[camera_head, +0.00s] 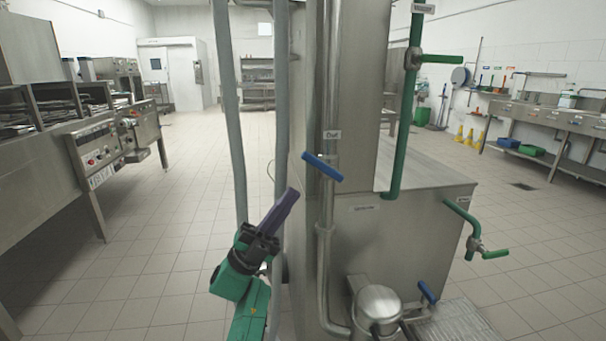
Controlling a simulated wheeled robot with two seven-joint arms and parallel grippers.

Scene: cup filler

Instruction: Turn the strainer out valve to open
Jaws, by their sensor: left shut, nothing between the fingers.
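A blue valve handle (322,166) sits on a vertical steel pipe, just below a small label (332,135) reading "Out". The handle lies across the pipe, slanting from upper left down to lower right. My left gripper (293,193) has purple fingers and a green and black body. Its fingers are shut together with nothing between them and point up and to the right. In the picture the fingertips are below and left of the handle, apart from it. My right gripper is not in view.
A round steel strainer housing (377,303) stands low in front, with another blue handle (428,292) beside it. Green handles sit at the upper right (440,59) and lower right (495,254). Grey vertical posts (236,130) stand left of the pipe. The tiled floor at left is clear.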

